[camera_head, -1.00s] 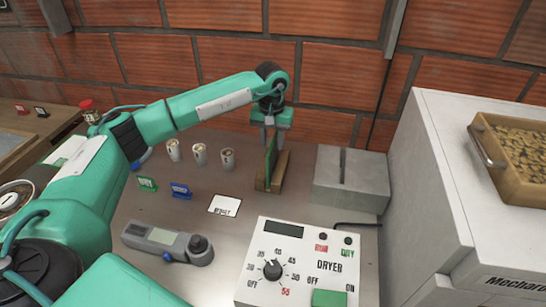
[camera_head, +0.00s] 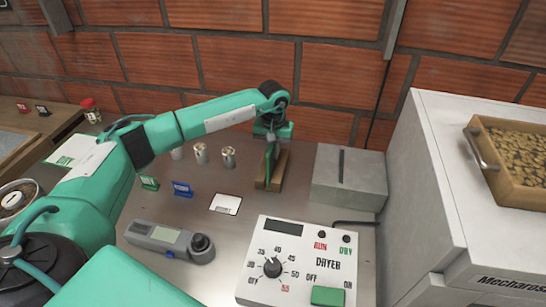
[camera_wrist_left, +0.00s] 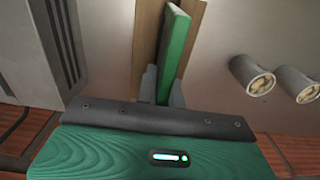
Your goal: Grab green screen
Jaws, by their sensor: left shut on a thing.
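The green screen (camera_head: 268,166) is a thin upright green panel standing in a wooden holder (camera_head: 280,174) near the back of the metal table. My left gripper (camera_head: 271,141) reaches down over it from above and is shut on its upper edge. In the left wrist view the green screen (camera_wrist_left: 174,48) runs between the grey fingertips (camera_wrist_left: 163,86), with the wooden holder (camera_wrist_left: 146,45) beside it. The screen's lower edge is hidden in the holder, so I cannot tell whether it is lifted. My right gripper is not in view.
A grey slotted block (camera_head: 350,178) stands right of the holder. Several small cups (camera_head: 228,157) stand to its left. The dryer control box (camera_head: 300,262) and a handheld meter (camera_head: 170,241) are in front. A large white machine (camera_head: 440,190) bounds the right side.

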